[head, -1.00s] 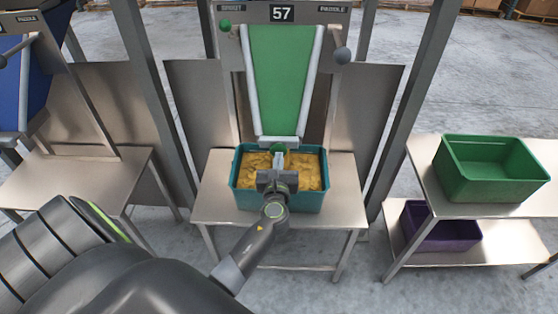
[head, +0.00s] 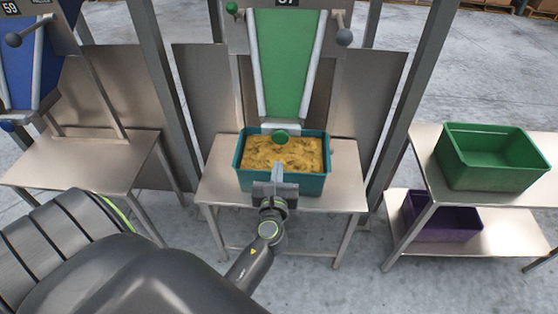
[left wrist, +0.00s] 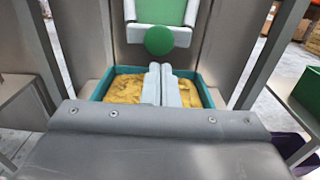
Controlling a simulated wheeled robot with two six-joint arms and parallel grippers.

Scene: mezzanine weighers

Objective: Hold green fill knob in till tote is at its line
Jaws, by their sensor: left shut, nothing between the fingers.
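The green fill knob (head: 281,137) sits at the foot of the green chute (head: 285,60); it also shows in the left wrist view (left wrist: 159,40). Below it a teal tote (head: 283,186) stands on the steel table, holding lumpy yellow-brown product (head: 284,153) close under its rim. I cannot make out a fill line. My left gripper (head: 278,167) is shut and empty, with its fingers over the tote's near part, pointing toward the knob and apart from it. In the left wrist view the closed fingers (left wrist: 161,85) stand just below the knob. My right gripper is not in view.
Another green knob (head: 231,7) and a grey ball-ended lever (head: 343,37) flank the chute's upper part. At right, a steel rack carries a green bin (head: 490,170) above a purple bin (head: 440,219). A neighbouring station with a blue chute (head: 28,70) stands left.

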